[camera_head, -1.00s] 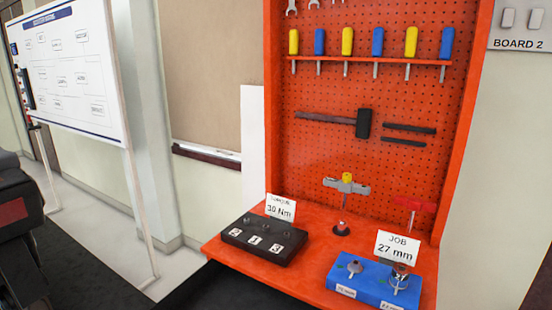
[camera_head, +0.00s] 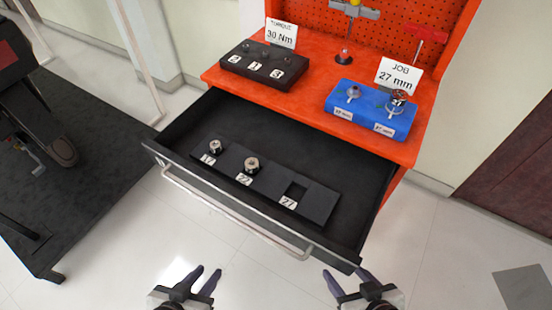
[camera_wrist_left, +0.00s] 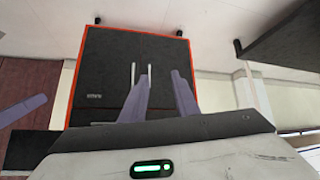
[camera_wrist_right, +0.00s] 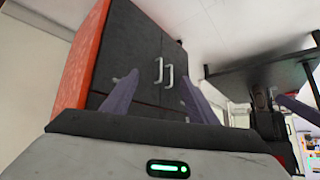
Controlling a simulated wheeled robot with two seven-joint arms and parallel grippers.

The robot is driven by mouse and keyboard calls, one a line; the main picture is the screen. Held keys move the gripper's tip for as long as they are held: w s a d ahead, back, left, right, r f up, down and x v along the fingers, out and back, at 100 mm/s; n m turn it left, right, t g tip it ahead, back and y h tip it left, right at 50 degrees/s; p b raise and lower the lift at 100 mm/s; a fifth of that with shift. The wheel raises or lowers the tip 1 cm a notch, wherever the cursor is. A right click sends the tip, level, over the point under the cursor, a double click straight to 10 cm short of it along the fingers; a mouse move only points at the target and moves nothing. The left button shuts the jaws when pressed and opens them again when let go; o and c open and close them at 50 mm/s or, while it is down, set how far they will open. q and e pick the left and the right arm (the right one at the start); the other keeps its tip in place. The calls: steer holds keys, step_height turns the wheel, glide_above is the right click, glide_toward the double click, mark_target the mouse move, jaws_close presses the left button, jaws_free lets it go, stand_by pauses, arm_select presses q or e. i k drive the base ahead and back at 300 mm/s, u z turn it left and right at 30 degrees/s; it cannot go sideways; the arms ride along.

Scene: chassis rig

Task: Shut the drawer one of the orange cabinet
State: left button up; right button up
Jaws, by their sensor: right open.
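The orange cabinet (camera_head: 310,108) stands ahead, its black drawer (camera_head: 270,120) pulled well out below the orange top. A long silver handle (camera_head: 235,212) runs along the drawer's front. My right gripper (camera_head: 345,272) is open and empty near the drawer's right front corner. Both wrist views show cabinet doors beyond the fingers.
On the cabinet top stand a black block (camera_head: 265,68) with a torque card and a blue block (camera_head: 370,112) with a job card. A dark platform (camera_head: 75,180) is at left. White floor (camera_head: 255,270) in front is clear.

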mark_target(322, 194)
steer(key=z, duration=1.1)
steer(key=k, duration=0.65)
steer(key=u, duration=1.25)
steer(key=i, duration=0.5)
